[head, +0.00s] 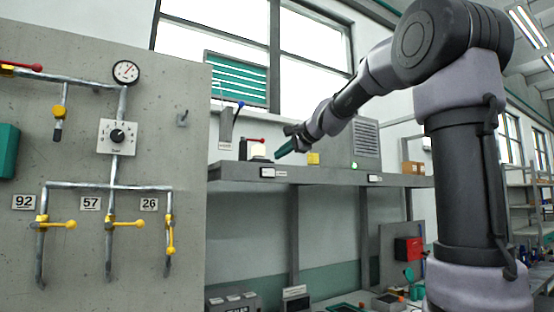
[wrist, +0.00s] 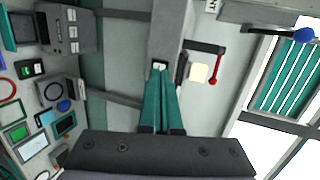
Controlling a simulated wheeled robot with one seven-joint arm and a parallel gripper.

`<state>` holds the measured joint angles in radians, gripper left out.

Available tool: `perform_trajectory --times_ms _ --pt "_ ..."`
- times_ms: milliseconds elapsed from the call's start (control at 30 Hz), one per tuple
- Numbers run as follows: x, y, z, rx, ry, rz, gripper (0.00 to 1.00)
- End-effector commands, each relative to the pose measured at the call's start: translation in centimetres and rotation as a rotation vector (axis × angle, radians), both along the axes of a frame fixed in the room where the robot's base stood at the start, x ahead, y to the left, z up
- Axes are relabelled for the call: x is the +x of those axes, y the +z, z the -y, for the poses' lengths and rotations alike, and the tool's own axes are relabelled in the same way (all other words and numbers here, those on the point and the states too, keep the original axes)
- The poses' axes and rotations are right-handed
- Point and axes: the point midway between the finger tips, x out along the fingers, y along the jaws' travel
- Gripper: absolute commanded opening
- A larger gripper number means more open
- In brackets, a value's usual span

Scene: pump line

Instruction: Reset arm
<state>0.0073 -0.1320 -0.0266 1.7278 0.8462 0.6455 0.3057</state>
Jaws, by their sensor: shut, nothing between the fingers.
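My arm reaches from the right side of the head view toward the wall shelf. My gripper (head: 281,153) points left and slightly down, in front of the shelf near a pale block-like item (head: 258,150). In the wrist view my gripper (wrist: 160,68) shows as two teal fingers lying together, shut with nothing between them. Its tips overlap a small white label on the shelf edge in that view. I cannot tell whether they touch it.
The grey shelf (head: 226,173) holds a yellow item (head: 313,159). A concrete panel (head: 80,150) on the left carries pipes, a gauge (head: 126,72), a dial (head: 117,136) and yellow valve handles (head: 124,224). Boxes and devices stand on a bench below (head: 385,302).

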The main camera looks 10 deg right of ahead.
Motion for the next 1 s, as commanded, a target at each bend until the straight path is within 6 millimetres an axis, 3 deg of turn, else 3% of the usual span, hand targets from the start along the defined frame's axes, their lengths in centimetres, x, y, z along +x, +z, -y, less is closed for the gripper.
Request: perform_trajectory --times_ms 667,767,833,1000 --pt "-0.9 -0.2 0.0 -0.014 0.005 -0.003 0.0" --pt "-3.5 -1.8 -0.1 -0.085 0.031 -0.019 0.0" --pt "-6.7 -3.9 -0.1 -0.176 0.063 -0.039 0.0" --pt "-16.6 -11.9 0.7 -0.467 0.178 -0.115 0.0"
